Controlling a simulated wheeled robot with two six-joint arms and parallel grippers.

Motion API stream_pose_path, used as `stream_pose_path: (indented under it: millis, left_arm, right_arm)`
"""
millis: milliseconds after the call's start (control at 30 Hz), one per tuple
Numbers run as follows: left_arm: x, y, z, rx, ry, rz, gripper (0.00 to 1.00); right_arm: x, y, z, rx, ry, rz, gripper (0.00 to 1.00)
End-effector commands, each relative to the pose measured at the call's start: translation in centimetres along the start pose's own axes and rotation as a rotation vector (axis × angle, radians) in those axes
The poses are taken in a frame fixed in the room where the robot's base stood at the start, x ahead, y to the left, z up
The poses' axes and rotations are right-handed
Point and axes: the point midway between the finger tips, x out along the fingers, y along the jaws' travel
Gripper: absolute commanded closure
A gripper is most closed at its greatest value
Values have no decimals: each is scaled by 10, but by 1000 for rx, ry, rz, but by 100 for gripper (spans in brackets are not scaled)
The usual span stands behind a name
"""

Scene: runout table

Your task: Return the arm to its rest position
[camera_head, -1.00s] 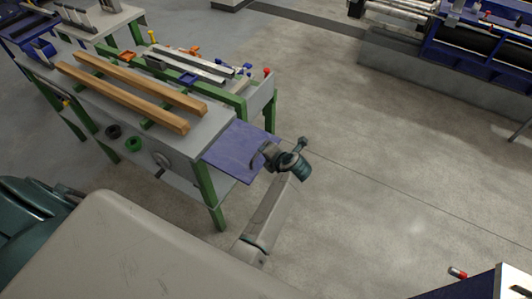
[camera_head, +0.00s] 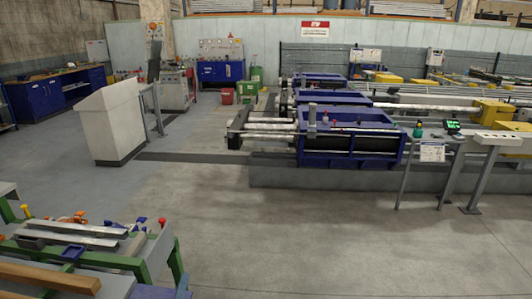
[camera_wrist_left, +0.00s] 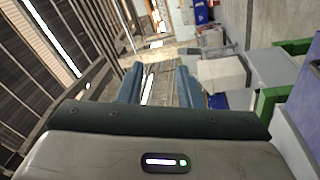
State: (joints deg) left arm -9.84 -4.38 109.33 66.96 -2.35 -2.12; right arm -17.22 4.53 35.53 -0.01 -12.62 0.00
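My left gripper (camera_wrist_left: 158,86) shows in the left wrist view with its two teal fingers apart and nothing held between them. My right gripper is in neither view now.
The green-framed table (camera_head: 95,262) stands at lower left, bearing metal bars, a wooden beam (camera_head: 50,277) and small coloured parts. A blue machine (camera_head: 350,140) with rollers stands at centre right. A white cabinet (camera_head: 113,122) stands farther left. The concrete floor between is clear.

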Motion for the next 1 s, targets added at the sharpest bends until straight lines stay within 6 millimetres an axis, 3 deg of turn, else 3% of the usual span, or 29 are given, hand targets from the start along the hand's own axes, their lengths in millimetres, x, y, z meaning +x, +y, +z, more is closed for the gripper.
stream_pose_path:
  millis: [167,333,500,600,1000]
  left_arm:
    - [-56,4,42,339,-377,-26,68]
    - [-128,-23,58,644,-717,-176,68]
    - [-194,-49,42,858,-950,-378,68]
    - [-222,-58,29,933,-1033,-481,68]
    - [-306,-66,-29,1106,-1224,-841,68]
  right_arm:
    - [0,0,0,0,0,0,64]
    - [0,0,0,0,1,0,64]
    - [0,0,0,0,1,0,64]
    - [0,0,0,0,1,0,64]
    - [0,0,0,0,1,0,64]
